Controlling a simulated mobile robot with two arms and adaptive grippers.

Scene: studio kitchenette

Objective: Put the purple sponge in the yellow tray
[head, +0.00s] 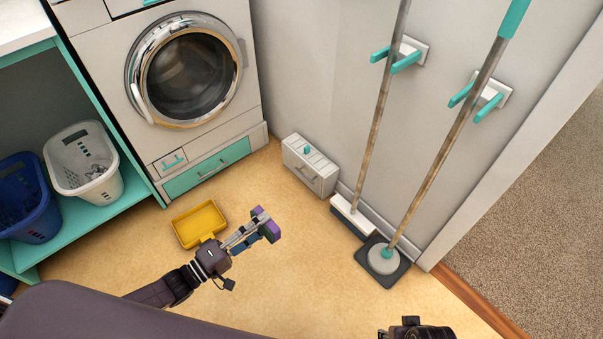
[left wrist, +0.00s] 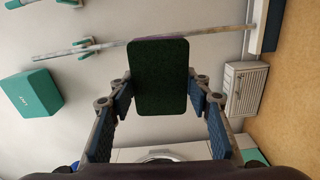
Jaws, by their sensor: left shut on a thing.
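The purple sponge (head: 269,231) is held between the fingers of my left gripper (head: 256,232), above the floor in the head view. In the left wrist view the sponge's dark green face (left wrist: 160,77) fills the space between the two blue-padded fingers, with a thin purple edge at its top. The yellow tray (head: 183,233) lies on the floor, left of the gripper in the head view.
A washing machine (head: 188,72) stands behind the tray. A small white box (head: 309,166), a broom (head: 352,217) and a mop (head: 383,259) stand along the wall at right. Laundry baskets (head: 82,162) sit on a teal shelf at left. The floor around the tray is mostly clear.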

